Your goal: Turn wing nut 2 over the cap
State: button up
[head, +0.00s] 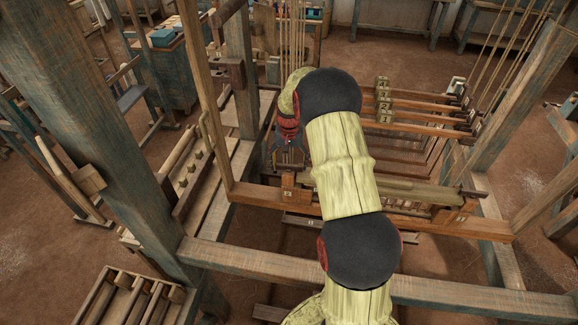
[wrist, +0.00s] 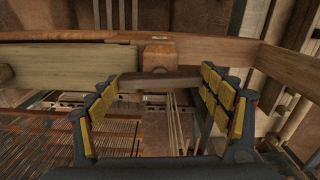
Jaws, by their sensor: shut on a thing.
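My gripper (wrist: 160,88) is at the bottom of the wrist view, with a yellow-padded finger on either side of a short dark wooden bar (wrist: 160,82). The bar lies crosswise between the pads and looks like wing nut 2; no number on it is readable. Its ends meet the pads. Just behind it stands a brown wooden block (wrist: 158,56), which may be the cap. In the head view my gripper (head: 290,162) points down beside a small wooden block (head: 289,181) on the loom's front beam, and my arm hides part of this area.
A pale round roller (wrist: 60,66) lies left of the block in the wrist view. A long wooden rail (wrist: 215,49) runs behind. Taut threads (wrist: 50,130) spread below left. In the head view, numbered shafts (head: 415,105) hang to the right and a blue-grey post (head: 120,150) stands left.

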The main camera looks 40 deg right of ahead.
aim_at(289, 165)
jog(key=shift+m, duration=0.6)
jog(key=o, duration=1.2)
jog(key=shift+c, duration=0.2)
notch_tip(289, 165, up, 12)
dwell(0.4)
